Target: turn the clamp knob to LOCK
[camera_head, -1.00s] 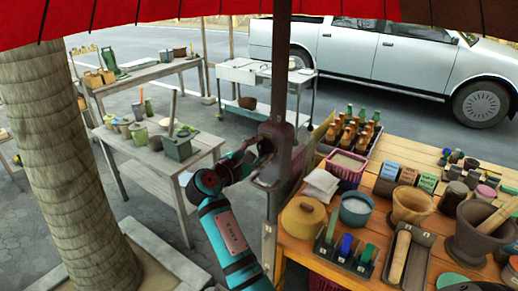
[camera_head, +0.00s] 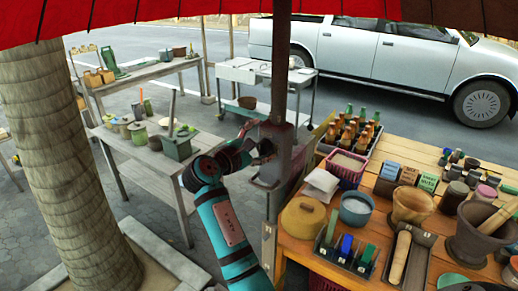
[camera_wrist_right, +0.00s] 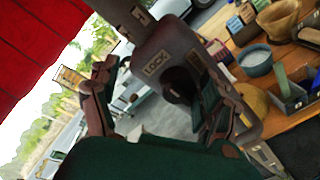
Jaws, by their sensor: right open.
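The clamp (camera_head: 287,139) is a grey-brown housing on the umbrella pole. In the right wrist view the clamp housing (camera_wrist_right: 160,43) carries a LOCK plate (camera_wrist_right: 156,63) and a second plate whose text I cannot read. The dark clamp knob (camera_wrist_right: 178,87) sits on its face, partly hidden by a finger; its exact setting is unclear. My right gripper (camera_head: 257,143) is at the knob's side of the clamp. In the wrist view its fingers (camera_wrist_right: 156,84) are spread, with the knob near the right finger; I cannot tell whether they touch. My left gripper is not in view.
A grey table (camera_head: 145,170) with pots stands left. A red umbrella canopy (camera_head: 200,8) hangs above.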

